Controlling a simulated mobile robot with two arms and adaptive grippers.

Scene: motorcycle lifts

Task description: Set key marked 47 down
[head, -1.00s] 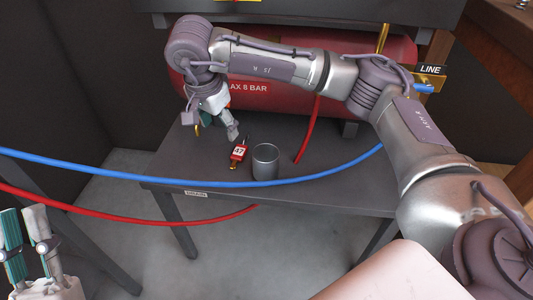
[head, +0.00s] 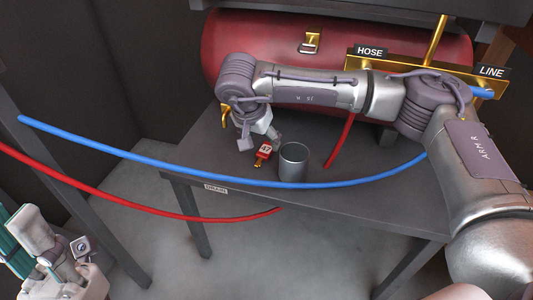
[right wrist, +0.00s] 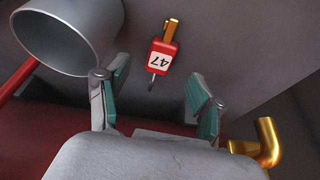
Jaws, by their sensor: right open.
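The key marked 47 (head: 264,151) has a red body with a white number label and a brass end. It lies on the dark grey table (head: 350,205), left of a grey metal cup (head: 293,162). My right gripper (head: 260,142) is just behind the key, open and empty. In the right wrist view, the key (right wrist: 162,52) shows beyond the gap between the open fingers (right wrist: 155,100), apart from both. My left gripper (head: 48,250) is at the lower left, away from the table; its fingers look apart, with nothing seen between them.
A red tank (head: 235,45) stands behind, with a brass tap (head: 226,115) near my right wrist. A brass bar (head: 425,68) carries HOSE and LINE signs. The table's right part is clear.

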